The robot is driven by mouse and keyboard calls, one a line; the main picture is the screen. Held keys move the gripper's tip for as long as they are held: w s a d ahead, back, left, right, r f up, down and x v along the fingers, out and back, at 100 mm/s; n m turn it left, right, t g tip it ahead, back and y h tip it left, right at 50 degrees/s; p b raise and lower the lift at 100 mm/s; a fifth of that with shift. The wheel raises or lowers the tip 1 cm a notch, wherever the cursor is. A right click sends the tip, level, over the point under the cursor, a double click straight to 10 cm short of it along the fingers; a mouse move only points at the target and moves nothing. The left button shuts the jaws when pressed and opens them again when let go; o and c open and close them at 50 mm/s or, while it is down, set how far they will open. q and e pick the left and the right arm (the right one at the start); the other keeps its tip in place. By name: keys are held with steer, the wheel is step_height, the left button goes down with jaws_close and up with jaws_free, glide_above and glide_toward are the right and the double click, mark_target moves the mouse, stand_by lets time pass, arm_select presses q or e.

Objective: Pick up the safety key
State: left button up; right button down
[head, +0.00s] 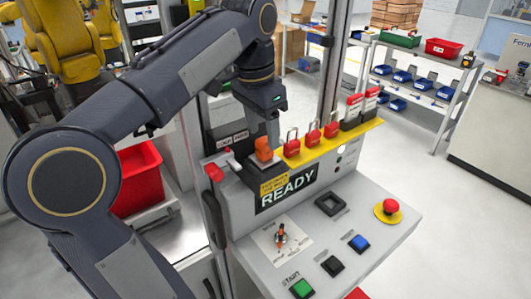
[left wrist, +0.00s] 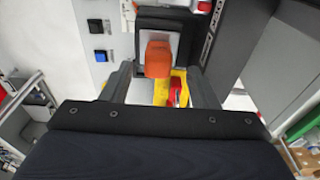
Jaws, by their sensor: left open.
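The safety key appears to be the orange block-shaped piece (head: 263,149) seated in a dark holder on top of the console, behind the READY display. It also shows in the left wrist view (left wrist: 158,58), in front of a pale plate with a dark frame. My left gripper (head: 271,132) is above and beside it in the head view, pointing down. In the left wrist view its two fingers (left wrist: 160,78) are spread, one on each side of the orange piece, with gaps visible. Contact is not seen. My right gripper is not in view.
Red padlocks (head: 312,136) stand on a yellow rail (head: 345,136) just right of the key. The console front holds a green START button (head: 301,288), a blue button (head: 358,243) and a red emergency stop (head: 390,206). A red bin (head: 137,180) is at left.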

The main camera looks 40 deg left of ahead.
mark_target(265, 139)
arm_select(q)
steer(key=f, duration=0.3)
steer(key=shift+w+d+f, duration=0.1)
steer(key=shift+w+d, duration=0.05)
steer(key=shift+d, duration=0.05)
steer(key=shift+c, duration=0.3)
steer(key=c, duration=0.9)
steer(key=shift+c, duration=0.6)
